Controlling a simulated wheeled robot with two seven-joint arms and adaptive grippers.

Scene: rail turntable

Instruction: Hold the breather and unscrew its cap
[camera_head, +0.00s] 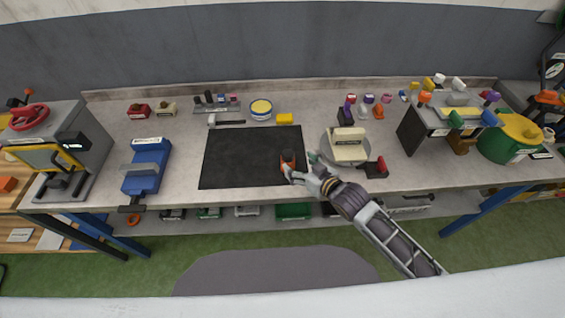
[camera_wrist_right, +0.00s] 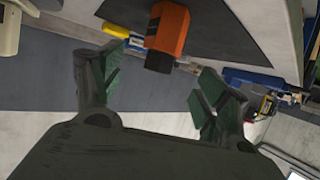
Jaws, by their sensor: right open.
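The likely breather is a small orange and dark piece (camera_head: 287,158) on the black mat (camera_head: 235,165). In the right wrist view it is an orange block (camera_wrist_right: 172,28) with a dark end (camera_wrist_right: 160,52) towards my gripper. I cannot tell which part is its cap. My right gripper (camera_head: 302,171) is close beside it at the mat's lower right. In the right wrist view my right gripper (camera_wrist_right: 158,85) has its two green-padded fingers spread wide, with nothing held between them. The piece appears just beyond the fingertips. My left gripper is not in view.
A grey round turntable with a cream box (camera_head: 348,144) stands right of the mat. A blue vise-like fixture (camera_head: 147,170) stands left. A yellow block (camera_head: 284,118) and a round yellow-rimmed tin (camera_head: 261,108) sit behind. Most of the mat is clear.

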